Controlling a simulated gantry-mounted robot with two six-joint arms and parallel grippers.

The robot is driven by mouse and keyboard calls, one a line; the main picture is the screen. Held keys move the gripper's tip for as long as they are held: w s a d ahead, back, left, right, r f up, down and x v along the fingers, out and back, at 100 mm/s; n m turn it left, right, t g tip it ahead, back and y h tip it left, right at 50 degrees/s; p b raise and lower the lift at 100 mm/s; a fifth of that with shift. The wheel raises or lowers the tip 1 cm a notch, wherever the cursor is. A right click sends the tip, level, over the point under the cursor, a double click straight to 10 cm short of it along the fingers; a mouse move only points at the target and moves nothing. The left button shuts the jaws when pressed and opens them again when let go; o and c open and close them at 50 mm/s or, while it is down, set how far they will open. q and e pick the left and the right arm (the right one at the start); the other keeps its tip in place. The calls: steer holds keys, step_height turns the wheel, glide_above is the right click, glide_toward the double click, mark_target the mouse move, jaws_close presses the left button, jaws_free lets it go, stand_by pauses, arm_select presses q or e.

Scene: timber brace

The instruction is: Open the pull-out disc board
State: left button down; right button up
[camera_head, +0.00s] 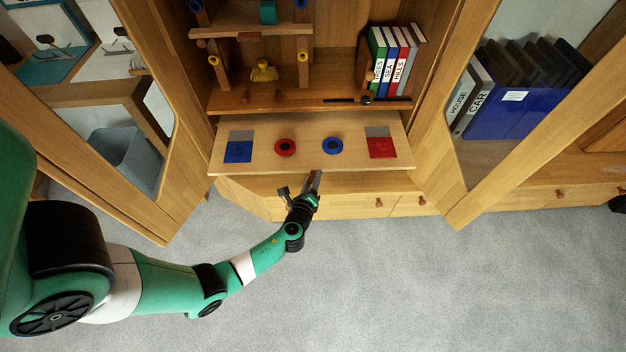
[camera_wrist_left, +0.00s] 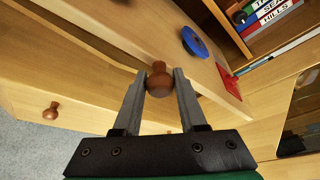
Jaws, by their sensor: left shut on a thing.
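The pull-out disc board (camera_head: 308,147) is a light wooden shelf that sticks out from the cabinet front in the head view. A red disc (camera_head: 285,147) and a blue disc (camera_head: 332,145) lie on it, between a blue square (camera_head: 238,151) and a red square (camera_head: 381,147). My left gripper (camera_head: 315,178) is at the board's front edge. In the left wrist view its fingers are shut on a round brown knob (camera_wrist_left: 158,80) at that edge. The blue disc (camera_wrist_left: 194,41) also shows there. My right gripper is not in view.
Glass doors (camera_head: 130,120) and (camera_head: 490,130) stand open on both sides. Books (camera_head: 395,60) stand on the shelf above the board. Drawers with small knobs (camera_head: 379,202) lie below. The grey carpet (camera_head: 400,290) in front is clear.

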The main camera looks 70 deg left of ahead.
arm_select(q)
steer(key=shift+c, duration=2.3)
jaws_free()
steer(key=shift+s+d+r, duration=0.15)
steer(key=shift+d, duration=0.05)
steer(key=p+v, duration=0.7)
steer(key=v, duration=0.4)
